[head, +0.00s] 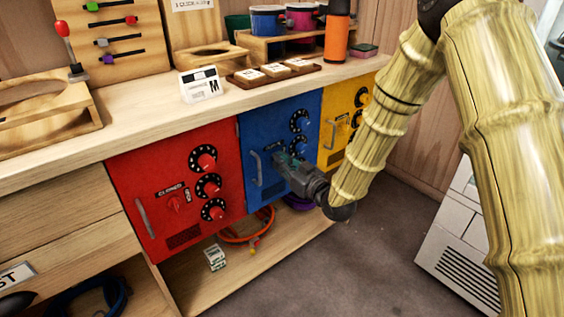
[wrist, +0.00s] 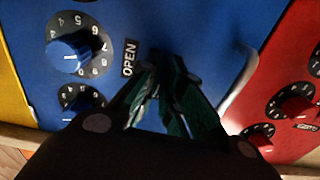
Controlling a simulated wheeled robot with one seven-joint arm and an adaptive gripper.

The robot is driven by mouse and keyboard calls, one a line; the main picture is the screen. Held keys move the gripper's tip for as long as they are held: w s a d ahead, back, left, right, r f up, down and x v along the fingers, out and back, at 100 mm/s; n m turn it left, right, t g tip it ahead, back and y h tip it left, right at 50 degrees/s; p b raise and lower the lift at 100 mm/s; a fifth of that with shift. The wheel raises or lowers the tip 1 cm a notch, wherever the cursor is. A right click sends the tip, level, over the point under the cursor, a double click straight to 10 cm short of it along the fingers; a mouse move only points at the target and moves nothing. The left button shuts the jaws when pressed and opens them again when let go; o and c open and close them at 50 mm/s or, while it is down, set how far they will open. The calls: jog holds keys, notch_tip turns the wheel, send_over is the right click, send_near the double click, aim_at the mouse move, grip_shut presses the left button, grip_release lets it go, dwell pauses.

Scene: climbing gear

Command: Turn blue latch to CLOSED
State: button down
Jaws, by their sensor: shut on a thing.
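The blue cabinet door (head: 256,128) is set between the red and yellow doors under the counter. Its pale handle (head: 256,168) is on its left side, and numbered dials (head: 299,121) are on its right. My gripper (head: 281,160) is at the middle of the blue door, its fingers over the latch spot. In the wrist view the fingertips (wrist: 168,68) come together at the door beside an OPEN label (wrist: 129,57). The gripper is shut on the blue latch, which the fingers hide. The latch's angle cannot be seen.
The red door (head: 150,160) has a latch under a CLOSED label and several dials. The yellow door (head: 343,110) is on the right. The counter (head: 130,110) above holds a white card, a tray and pots. A white cabinet (head: 465,235) stands right; floor between is clear.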

jog(key=shift+f, duration=0.1)
dwell(0.3)
jog(key=c, duration=1.6)
grip_release()
jog(key=v, duration=1.2)
